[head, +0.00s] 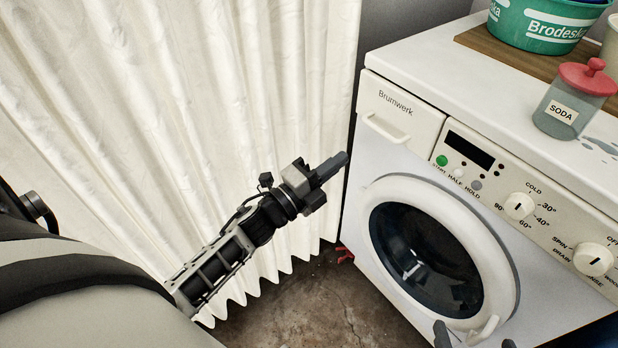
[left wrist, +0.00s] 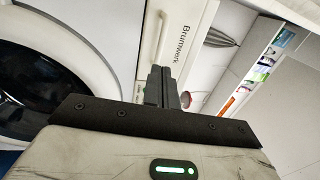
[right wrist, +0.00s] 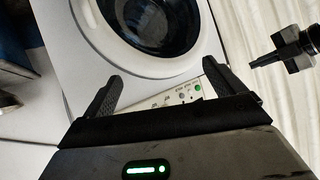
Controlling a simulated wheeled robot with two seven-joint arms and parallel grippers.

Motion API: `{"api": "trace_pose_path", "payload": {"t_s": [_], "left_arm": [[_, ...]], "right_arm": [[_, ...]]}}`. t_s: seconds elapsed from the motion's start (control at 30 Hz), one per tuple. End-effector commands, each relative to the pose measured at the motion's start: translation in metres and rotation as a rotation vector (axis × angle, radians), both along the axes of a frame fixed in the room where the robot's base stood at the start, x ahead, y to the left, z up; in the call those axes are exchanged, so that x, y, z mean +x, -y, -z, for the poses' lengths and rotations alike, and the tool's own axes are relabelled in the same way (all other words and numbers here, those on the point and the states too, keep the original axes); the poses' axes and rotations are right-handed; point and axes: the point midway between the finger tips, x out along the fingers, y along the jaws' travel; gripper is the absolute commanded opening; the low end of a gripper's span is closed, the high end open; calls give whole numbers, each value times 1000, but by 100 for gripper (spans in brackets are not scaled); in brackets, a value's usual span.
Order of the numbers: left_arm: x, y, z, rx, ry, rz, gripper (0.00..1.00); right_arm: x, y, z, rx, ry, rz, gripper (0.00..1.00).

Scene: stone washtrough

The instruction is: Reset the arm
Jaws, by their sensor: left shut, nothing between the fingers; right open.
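My left arm reaches in from the left in the head view. Its gripper (head: 335,166) is shut and empty, in front of the white curtain near the left edge of the washing machine (head: 400,165). In the left wrist view its fingers (left wrist: 160,86) are together, with the machine's drawer front behind them. My right gripper is open and empty in the right wrist view (right wrist: 160,85), facing the machine's front. In the head view only its dark fingertips (head: 475,341) show at the bottom edge, below the round door (head: 425,260).
A white curtain (head: 190,110) hangs at the left. On the machine top are a wooden board (head: 500,50), a green tub (head: 545,25) and a soda jar (head: 568,105) with a red lid. A small red object (head: 345,255) lies on the bare floor (head: 310,305).

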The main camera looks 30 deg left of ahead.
Motion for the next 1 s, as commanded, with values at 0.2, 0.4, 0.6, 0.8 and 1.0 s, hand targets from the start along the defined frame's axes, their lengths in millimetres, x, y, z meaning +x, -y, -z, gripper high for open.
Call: {"api": "trace_pose_path", "payload": {"t_s": [0.2,0.4,0.6,0.8,1.0], "left_arm": [[-37,-13,8,2,-2,0,0],[-48,-18,9,1,1,1,0],[-51,-17,5,-29,-19,-6,0],[-77,-4,-20,-522,-358,-115,0],[-138,41,-23,-1160,-850,-277,0]], "right_arm": [[0,0,-1,1,4,1,94],[0,0,-1,1,3,0,94],[-1,0,-3,-1,-3,0,94],[-2,3,-42,-18,-15,8,94],[-4,11,-66,-43,-39,26,94]]}}
